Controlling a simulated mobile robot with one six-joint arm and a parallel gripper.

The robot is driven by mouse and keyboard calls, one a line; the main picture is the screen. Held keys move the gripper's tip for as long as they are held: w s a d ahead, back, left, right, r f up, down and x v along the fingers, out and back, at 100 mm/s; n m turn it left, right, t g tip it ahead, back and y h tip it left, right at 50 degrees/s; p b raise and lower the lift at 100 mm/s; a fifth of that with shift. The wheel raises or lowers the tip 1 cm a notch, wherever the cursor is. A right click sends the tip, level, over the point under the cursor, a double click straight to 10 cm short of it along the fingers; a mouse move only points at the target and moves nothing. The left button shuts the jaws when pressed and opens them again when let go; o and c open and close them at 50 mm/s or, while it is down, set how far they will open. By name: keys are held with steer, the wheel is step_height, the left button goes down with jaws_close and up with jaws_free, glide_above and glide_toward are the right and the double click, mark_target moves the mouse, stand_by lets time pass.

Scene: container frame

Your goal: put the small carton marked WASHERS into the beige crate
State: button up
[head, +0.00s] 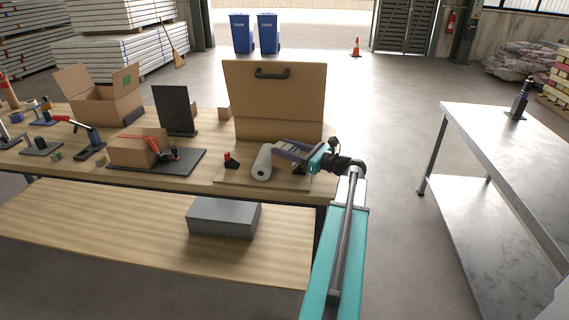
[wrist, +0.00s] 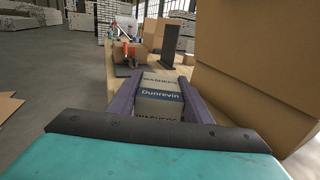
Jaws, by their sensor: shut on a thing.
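The small carton (wrist: 161,98) is grey with a dark blue band reading Dunrevin, and WASHERS is printed on it. In the wrist view it sits between the two purple-grey fingers of my gripper (wrist: 159,77), which is shut on it. In the head view my gripper (head: 287,150) is over the right end of the workbench, near a white roll, and the carton is mostly hidden by the fingers. A large tan upright board or box (head: 275,95) with a black handle stands just behind it. I cannot tell for sure whether this is the beige crate.
The white roll (head: 262,163) and a small red-and-black item (head: 231,160) lie beside my gripper on the bench. Further left are a brown box (head: 128,151) on a dark mat, a black upright panel (head: 174,109) and an open cardboard box (head: 108,108). A metal table (head: 515,150) stands apart at right.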

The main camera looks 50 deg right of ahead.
mark_target(286, 164)
steer(key=shift+f, duration=1.35)
steer(key=shift+f+p, duration=0.3)
steer(key=shift+f, duration=1.55)
steer(key=shift+f, duration=0.15)
steer(key=o, duration=1.3)
steer(key=s, duration=0.4)
steer(key=s+d+b, duration=0.1)
steer(key=s, duration=0.3)
steer(key=s+d+b, duration=0.1)
steer(key=s, duration=0.3)
